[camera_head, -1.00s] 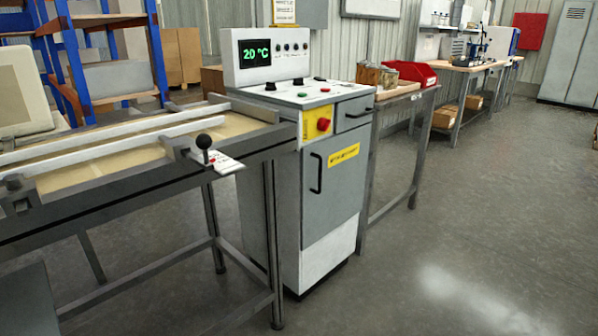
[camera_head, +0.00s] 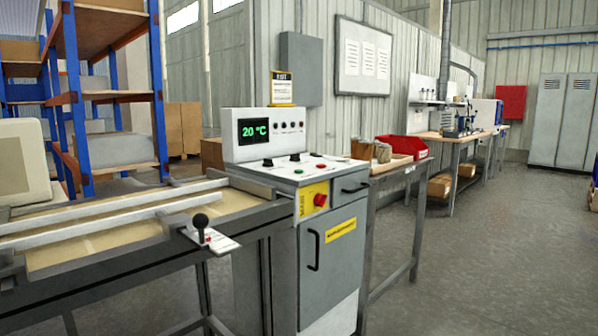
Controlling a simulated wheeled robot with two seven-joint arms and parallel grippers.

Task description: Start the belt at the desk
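The desk is a grey control cabinet (camera_head: 333,253) in the middle of the view. Its upright panel has a green display (camera_head: 253,131) reading 20 °C and a row of small knobs. Its sloped top (camera_head: 297,172) carries black knobs, a green button (camera_head: 298,171) and a red button (camera_head: 320,167). A red mushroom button (camera_head: 320,200) sits on a yellow plate on the front. The belt (camera_head: 120,240) is a tan surface with pale rails, running left from the desk. A black ball-topped lever (camera_head: 201,221) stands at its near edge. Neither gripper is in view.
Workbenches (camera_head: 455,137) line the wall behind. Blue-posted shelving (camera_head: 110,95) is at the left. Open grey floor (camera_head: 480,265) lies to the right.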

